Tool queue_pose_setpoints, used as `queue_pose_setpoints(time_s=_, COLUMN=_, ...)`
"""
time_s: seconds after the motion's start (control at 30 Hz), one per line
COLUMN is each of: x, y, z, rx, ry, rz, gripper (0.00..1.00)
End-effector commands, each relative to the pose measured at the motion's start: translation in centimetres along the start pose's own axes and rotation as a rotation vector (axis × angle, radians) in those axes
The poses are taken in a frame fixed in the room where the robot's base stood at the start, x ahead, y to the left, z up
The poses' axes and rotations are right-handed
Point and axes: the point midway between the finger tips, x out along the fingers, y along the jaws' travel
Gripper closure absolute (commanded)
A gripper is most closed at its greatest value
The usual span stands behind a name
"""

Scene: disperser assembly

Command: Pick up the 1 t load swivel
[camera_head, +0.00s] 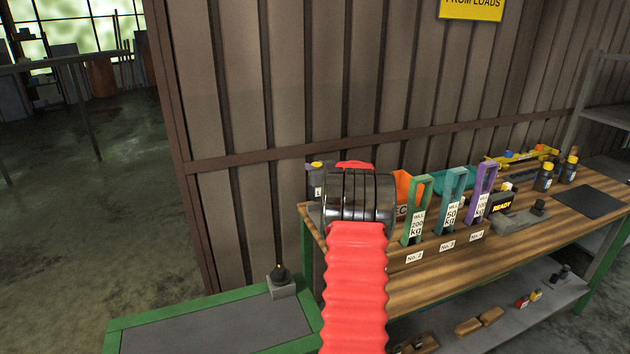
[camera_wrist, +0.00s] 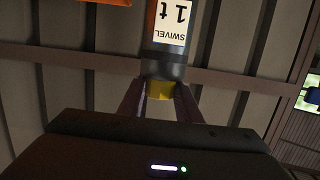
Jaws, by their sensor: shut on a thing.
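The 1 t load swivel (camera_wrist: 167,48) shows in the wrist view as a dark cylinder with a white label reading "SWIVEL 1 t", upside down in the picture. It has a yellow end (camera_wrist: 160,91). My gripper (camera_wrist: 160,98) is shut on this yellow end, one finger on each side. The swivel's far end runs out of the picture at the top. In the head view my red-sleeved arm and dark wrist hide the gripper, and I cannot make out the swivel there.
A wooden bench (camera_head: 431,283) holds green (camera_head: 416,210), teal (camera_head: 451,202) and purple (camera_head: 481,192) labelled plates, a "READY" box (camera_head: 502,206) and dark bottles. A green-edged table (camera_head: 215,333) with a small block (camera_head: 281,286) stands lower left. Open floor (camera_head: 85,200) lies left.

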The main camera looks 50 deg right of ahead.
Motion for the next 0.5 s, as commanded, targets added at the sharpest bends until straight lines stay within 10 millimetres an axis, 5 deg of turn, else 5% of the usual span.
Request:
queue_pose_setpoints(time_s=0.13, x=-0.3, y=0.0, z=-1.61, rx=-0.002, ry=0.006, rz=-0.001, gripper=1.0)
queue_pose_setpoints(time_s=0.5, x=-0.37, y=0.02, z=-1.93, rx=0.0, ry=0.007, rz=0.0, gripper=1.0)
